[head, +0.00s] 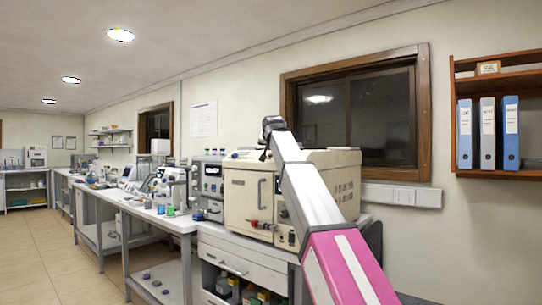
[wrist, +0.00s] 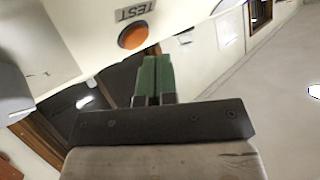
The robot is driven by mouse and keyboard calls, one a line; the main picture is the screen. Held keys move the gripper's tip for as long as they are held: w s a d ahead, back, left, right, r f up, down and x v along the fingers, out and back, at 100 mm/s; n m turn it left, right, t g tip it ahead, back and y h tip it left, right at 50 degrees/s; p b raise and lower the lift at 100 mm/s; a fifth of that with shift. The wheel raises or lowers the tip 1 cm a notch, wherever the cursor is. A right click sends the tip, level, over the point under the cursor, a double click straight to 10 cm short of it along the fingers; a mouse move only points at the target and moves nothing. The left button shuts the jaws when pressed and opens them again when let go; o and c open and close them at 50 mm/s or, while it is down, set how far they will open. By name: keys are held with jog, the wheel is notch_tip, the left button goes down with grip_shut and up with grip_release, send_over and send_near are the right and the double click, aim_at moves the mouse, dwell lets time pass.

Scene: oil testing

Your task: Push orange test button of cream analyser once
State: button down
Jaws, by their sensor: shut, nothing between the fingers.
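The cream analyser (head: 243,196) stands on the bench in the head view, partly hidden behind my arm. Its panel (wrist: 65,35) fills the upper left of the wrist view. The round orange test button (wrist: 132,37) is there, below a label reading TEST (wrist: 135,10). My gripper (wrist: 157,60) is shut and empty, its green fingers side by side. The fingertips appear just below and right of the button in the picture, with a small gap showing. I cannot tell their depth from the panel. In the head view my gripper cannot be made out.
The bench (head: 182,222) runs left from the analyser with several instruments and small bottles. A grey instrument (head: 209,185) stands left of the analyser. A wooden shelf (head: 530,83) with blue binders hangs at right. The floor (head: 40,260) at left is clear.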

jog(key=shift+w+d+f, duration=0.1)
jog(key=shift+f, duration=0.05)
dwell(0.4)
jog(key=shift+w+f, duration=0.1)
jog(key=shift+f, duration=0.05)
jog(key=shift+w+d+f, duration=0.2)
jog(key=shift+f, duration=0.15)
dwell(0.9)
jog(key=shift+r, duration=0.1)
jog(key=shift+s+a+r, duration=0.3)
jog(key=shift+s+r, duration=0.1)
jog(key=shift+r, duration=0.15)
dwell(0.4)
jog(key=r, duration=0.1)
jog(key=s+a+r, duration=0.1)
jog(key=s+r, duration=0.1)
jog(key=r, duration=0.1)
jog(key=shift+s+a+r, duration=0.1)
jog(key=shift+a, duration=0.25)
jog(key=shift+a, duration=0.1)
dwell(0.6)
